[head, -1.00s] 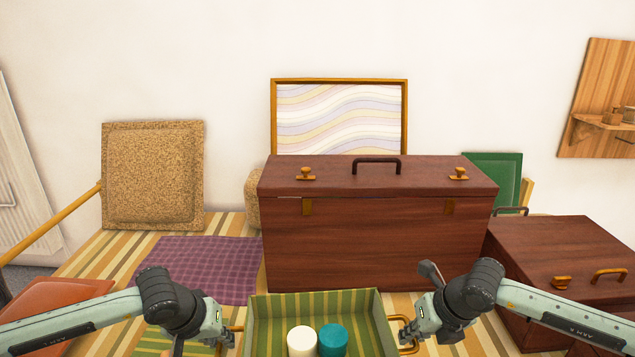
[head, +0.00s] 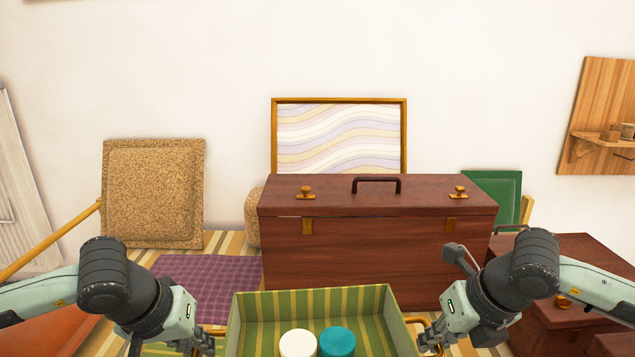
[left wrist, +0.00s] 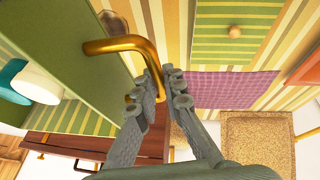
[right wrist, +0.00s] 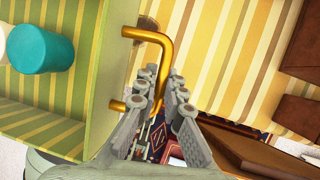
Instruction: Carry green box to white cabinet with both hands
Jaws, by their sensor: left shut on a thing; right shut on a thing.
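The green box (head: 310,302), open-topped with a striped green inside, is at the bottom centre of the head view. It holds a white cylinder (head: 298,344) and a teal cylinder (head: 337,342). My left gripper (head: 207,342) is shut on the box's left brass handle (left wrist: 115,44). My right gripper (head: 426,337) is shut on the right brass handle (right wrist: 163,52). The box's lower front is cut off by the frame. A white panelled piece (head: 24,190) stands at the far left edge; I cannot tell whether it is the white cabinet.
A large brown chest (head: 370,245) stands just beyond the box, with another brown case (head: 580,250) at right. A framed wavy print (head: 340,138) and a cork-like panel (head: 153,193) stand by the wall. A purple cloth (head: 205,282) lies at left.

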